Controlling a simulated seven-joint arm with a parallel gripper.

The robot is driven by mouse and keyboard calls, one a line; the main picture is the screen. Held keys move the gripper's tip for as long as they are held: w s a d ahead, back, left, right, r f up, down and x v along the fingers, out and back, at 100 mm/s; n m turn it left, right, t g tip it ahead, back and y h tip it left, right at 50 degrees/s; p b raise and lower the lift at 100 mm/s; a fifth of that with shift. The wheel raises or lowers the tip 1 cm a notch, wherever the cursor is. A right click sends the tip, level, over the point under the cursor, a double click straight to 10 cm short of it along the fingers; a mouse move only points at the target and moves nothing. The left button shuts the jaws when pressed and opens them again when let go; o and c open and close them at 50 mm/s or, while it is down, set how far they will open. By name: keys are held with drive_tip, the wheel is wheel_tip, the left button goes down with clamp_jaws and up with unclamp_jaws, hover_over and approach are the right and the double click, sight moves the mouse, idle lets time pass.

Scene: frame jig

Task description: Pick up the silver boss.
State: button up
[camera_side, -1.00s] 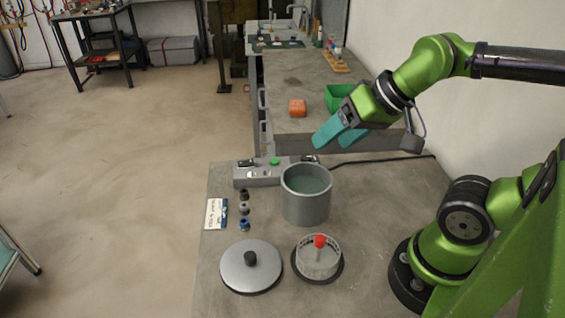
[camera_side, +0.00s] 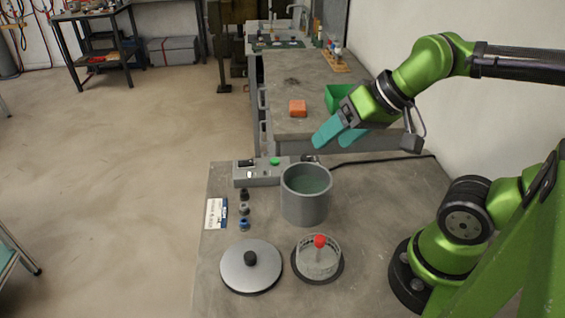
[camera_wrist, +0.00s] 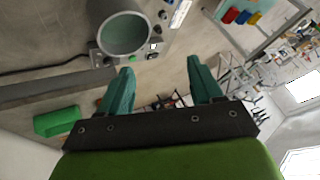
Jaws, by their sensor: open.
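The silver boss (camera_side: 243,209) is a small grey piece on the grey table in the side view. It is the middle one of a short row, with a black boss (camera_side: 244,194) behind it and a blue boss (camera_side: 243,224) in front. My gripper (camera_side: 337,137) is up in the air behind and to the right of the row, well apart from it. Its two teal fingers are open and empty; they also show spread in the wrist view (camera_wrist: 160,70). I cannot clearly pick out the silver boss in the wrist view.
A grey pot (camera_side: 305,205) stands right of the row, with a control box (camera_side: 262,174) behind. A white card (camera_side: 216,214) lies left of the row. A round lid (camera_side: 251,277) and a clear basket with a red knob (camera_side: 319,259) are in front.

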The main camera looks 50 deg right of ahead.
drive_tip(key=shift+c, duration=0.3)
drive_tip(key=shift+c, duration=0.8)
drive_tip(key=n+g+h, duration=0.2)
drive_tip(key=n+g, duration=0.4)
drive_tip(key=g, duration=0.1)
hover_over(245, 205)
wheel_tip(245, 205, down, 7)
drive_tip(key=f, duration=1.1)
drive_tip(key=shift+s+d+f, duration=0.1)
drive_tip(key=shift+s+f, duration=0.1)
drive_tip(key=shift+s, duration=0.1)
drive_tip(key=shift+w+a+f, duration=0.1)
drive_tip(key=shift+w+f, duration=0.05)
drive_tip(key=shift+f, duration=1.15)
drive_tip(key=shift+w+a+f, duration=0.1)
drive_tip(key=shift+w+f, duration=0.05)
drive_tip(key=shift+f, duration=1.15)
clamp_jaws()
